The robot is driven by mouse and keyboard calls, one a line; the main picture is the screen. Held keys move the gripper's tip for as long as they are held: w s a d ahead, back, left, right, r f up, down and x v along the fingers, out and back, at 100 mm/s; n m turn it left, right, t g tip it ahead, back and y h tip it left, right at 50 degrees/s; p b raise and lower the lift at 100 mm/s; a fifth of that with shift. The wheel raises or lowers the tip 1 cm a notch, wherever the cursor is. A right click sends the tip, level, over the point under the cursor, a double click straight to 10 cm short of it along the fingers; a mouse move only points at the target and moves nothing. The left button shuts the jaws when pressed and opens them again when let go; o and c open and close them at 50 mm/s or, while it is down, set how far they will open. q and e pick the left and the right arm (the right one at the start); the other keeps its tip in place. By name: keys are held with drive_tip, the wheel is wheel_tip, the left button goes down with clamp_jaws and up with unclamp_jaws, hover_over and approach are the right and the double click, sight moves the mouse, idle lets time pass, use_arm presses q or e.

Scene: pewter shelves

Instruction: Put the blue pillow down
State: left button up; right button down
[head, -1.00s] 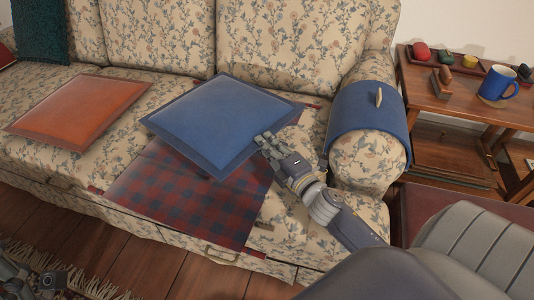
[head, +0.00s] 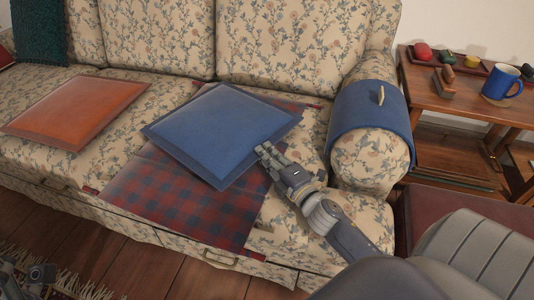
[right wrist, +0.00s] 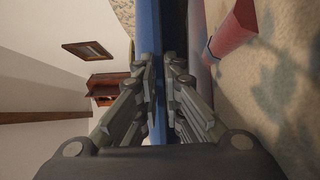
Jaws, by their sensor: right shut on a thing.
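The blue pillow (head: 222,132) is over the sofa seat in the head view, partly above the red and blue plaid cloth (head: 190,196). It lies nearly flat. My right gripper (head: 266,153) is shut on the pillow's right edge. In the right wrist view the two fingers (right wrist: 160,95) pinch the blue edge of the pillow (right wrist: 148,30) between them. I cannot tell whether the pillow's underside fully touches the seat. Only part of my left arm shows at the lower left corner of the head view; its fingers are not clear.
An orange pillow (head: 76,112) lies to the left on the sofa seat. A dark teal pillow (head: 39,32) leans at the back left. A blue cover (head: 368,108) drapes the right armrest. A wooden side table (head: 466,97) with a blue mug (head: 501,82) stands right.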

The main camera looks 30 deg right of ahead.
drive_tip(key=c, duration=1.8)
unclamp_jaws()
drive_tip(key=shift+f, duration=0.15)
drive_tip(key=shift+o, duration=0.2)
